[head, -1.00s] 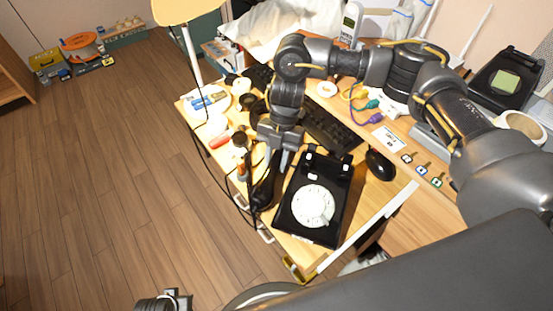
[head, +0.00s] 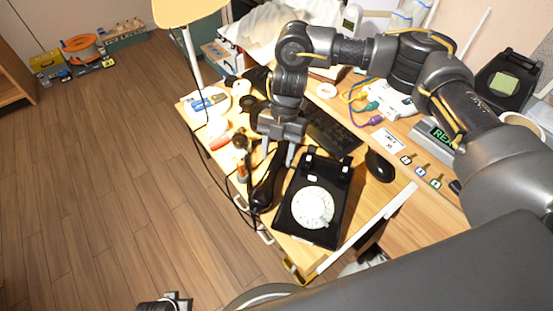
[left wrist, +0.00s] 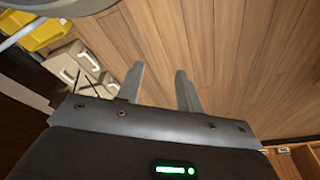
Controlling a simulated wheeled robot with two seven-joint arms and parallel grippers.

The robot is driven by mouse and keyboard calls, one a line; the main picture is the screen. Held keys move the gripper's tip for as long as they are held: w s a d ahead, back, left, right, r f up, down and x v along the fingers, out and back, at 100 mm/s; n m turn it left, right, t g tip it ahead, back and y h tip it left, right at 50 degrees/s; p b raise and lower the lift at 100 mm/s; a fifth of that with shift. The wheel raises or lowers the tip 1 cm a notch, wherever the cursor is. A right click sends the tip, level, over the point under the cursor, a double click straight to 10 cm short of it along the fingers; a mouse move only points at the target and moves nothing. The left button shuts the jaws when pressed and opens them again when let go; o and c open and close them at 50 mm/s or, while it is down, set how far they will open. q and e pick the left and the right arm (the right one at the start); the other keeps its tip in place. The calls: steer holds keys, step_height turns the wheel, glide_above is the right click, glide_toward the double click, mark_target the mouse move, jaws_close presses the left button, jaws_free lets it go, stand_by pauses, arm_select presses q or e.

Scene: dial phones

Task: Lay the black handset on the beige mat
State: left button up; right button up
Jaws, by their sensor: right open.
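The black handset (head: 266,188) lies on the desk just left of the black phone base (head: 335,215) with its white dial (head: 313,207). My right gripper (head: 278,156) points down over the handset's far end, open, its fingers apart on either side of it; I cannot tell whether they touch it. I cannot make out the beige mat for certain. My left gripper (left wrist: 160,73) is open and empty over the wood floor, well away from the desk; only a bit of it shows at the bottom edge of the head view.
A lamp (head: 185,10), cables and tools crowd the desk's left side. Key tags (head: 421,172) lie to the right. Drawers (left wrist: 85,65) show in the left wrist view.

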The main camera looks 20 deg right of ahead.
arm_select(q)
steer(key=shift+s+p+x, duration=0.25)
steer(key=shift+p+x, duration=0.15)
steer(key=shift+x, duration=0.6)
arm_select(e)
steer(key=v, duration=0.9)
steer(key=shift+r, duration=0.15)
